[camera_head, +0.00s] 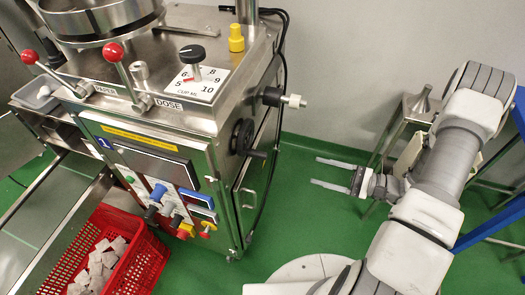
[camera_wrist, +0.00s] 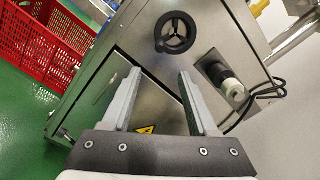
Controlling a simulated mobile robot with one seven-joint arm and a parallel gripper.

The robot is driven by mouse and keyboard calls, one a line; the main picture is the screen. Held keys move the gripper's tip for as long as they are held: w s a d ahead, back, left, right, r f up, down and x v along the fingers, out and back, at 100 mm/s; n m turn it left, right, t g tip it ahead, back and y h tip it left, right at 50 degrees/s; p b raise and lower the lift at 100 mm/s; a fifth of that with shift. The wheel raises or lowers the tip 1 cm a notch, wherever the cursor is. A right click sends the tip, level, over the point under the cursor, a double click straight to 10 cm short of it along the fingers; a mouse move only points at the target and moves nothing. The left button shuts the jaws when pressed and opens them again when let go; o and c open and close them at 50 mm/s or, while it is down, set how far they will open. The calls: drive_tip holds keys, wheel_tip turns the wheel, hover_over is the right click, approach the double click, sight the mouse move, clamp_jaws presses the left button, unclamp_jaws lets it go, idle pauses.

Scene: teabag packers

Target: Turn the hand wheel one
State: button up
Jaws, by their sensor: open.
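The black hand wheel (camera_head: 242,137) is on the right side panel of the steel machine, with a small handle sticking out at its lower edge. In the wrist view the hand wheel (camera_wrist: 176,32) shows face-on, above and beyond my fingertips. My gripper (camera_head: 315,171) is open and empty, to the right of the wheel with a clear gap between them. In the wrist view my gripper (camera_wrist: 159,74) has its two grey fingers spread, pointing at the side panel.
A knob with a pale end (camera_head: 291,100) sticks out of the panel above the wheel; it also shows in the wrist view (camera_wrist: 232,90). Black cables hang behind it. A red crate (camera_head: 150,262) holds pale bags at front left. Green floor (camera_head: 290,200) is clear between machine and arm.

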sight(263, 156)
drive_tip(key=x, duration=1.7)
drive_tip(key=shift+w+a+f+p, duration=0.1)
drive_tip(key=shift+w+f+p, duration=0.05)
drive_tip(key=shift+p, duration=0.15)
clamp_jaws()
